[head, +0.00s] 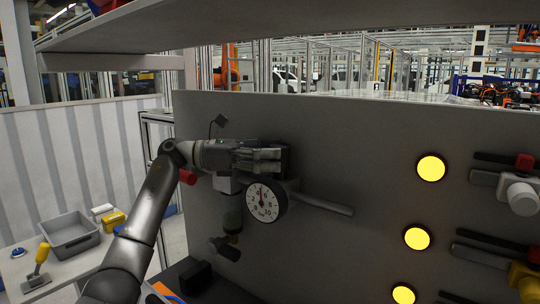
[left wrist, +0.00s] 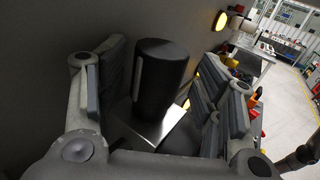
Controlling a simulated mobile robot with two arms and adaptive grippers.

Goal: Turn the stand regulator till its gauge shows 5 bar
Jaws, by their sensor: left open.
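The stand regulator is mounted on the grey panel. Its black cylindrical knob (left wrist: 160,80) stands between the fingers of my left gripper (left wrist: 165,95), which is open, with a gap on both sides. In the head view my left gripper (head: 268,158) reaches in from the left at the knob and hides most of it. The round white gauge (head: 266,202) sits just below the gripper. Its red needle points roughly straight up; the digits are too small for an exact reading. The regulator's grey body (head: 229,184) and dark bowl (head: 232,220) show below. My right gripper is out of view.
A grey pipe (head: 325,205) runs right from the gauge. Several yellow lamps (head: 431,168) and lever valves (head: 520,195) sit farther right on the panel (head: 340,130). A shelf hangs above left. A side table holds a grey bin (head: 72,236).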

